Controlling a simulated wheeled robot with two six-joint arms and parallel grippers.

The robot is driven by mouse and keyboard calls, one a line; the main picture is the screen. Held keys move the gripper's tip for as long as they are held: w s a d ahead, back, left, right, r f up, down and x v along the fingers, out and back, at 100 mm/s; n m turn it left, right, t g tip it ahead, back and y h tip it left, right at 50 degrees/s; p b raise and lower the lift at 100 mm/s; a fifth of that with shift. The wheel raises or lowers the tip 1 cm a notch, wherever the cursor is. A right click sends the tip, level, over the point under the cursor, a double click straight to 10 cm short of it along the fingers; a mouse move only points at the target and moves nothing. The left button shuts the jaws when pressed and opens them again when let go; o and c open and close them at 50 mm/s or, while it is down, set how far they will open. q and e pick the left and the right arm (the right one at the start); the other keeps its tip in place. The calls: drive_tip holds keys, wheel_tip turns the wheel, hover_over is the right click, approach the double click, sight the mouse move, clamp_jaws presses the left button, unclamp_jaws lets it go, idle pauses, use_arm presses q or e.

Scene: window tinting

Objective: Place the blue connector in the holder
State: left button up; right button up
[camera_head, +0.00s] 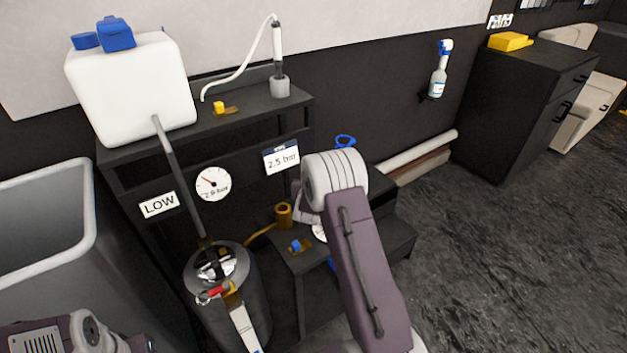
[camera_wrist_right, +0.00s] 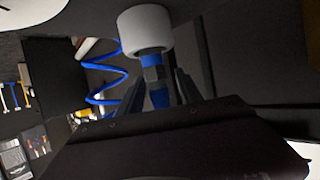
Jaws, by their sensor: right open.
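In the right wrist view, the blue connector (camera_wrist_right: 155,84) hangs below a white cylindrical part (camera_wrist_right: 145,28), between the dark fingers of my right gripper (camera_wrist_right: 160,90). The fingers are open on either side of it; I cannot tell whether they touch it. In the head view, my right wrist hides that gripper. A brass-coloured cup (camera_head: 283,215) stands on the low shelf, left of my wrist. I cannot tell which is the holder. My left gripper is out of view; only its arm shows at lower left.
A grey bin (camera_head: 40,230) is at left. A blue coiled hose (camera_wrist_right: 104,80) shows in the right wrist view. The floor at right (camera_head: 480,260) is clear.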

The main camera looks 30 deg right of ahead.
drive_tip(key=shift+r, duration=0.25)
drive_tip(key=p+v, duration=0.1)
drive_tip(key=v, duration=1.1)
drive_tip(key=shift+f, duration=0.2)
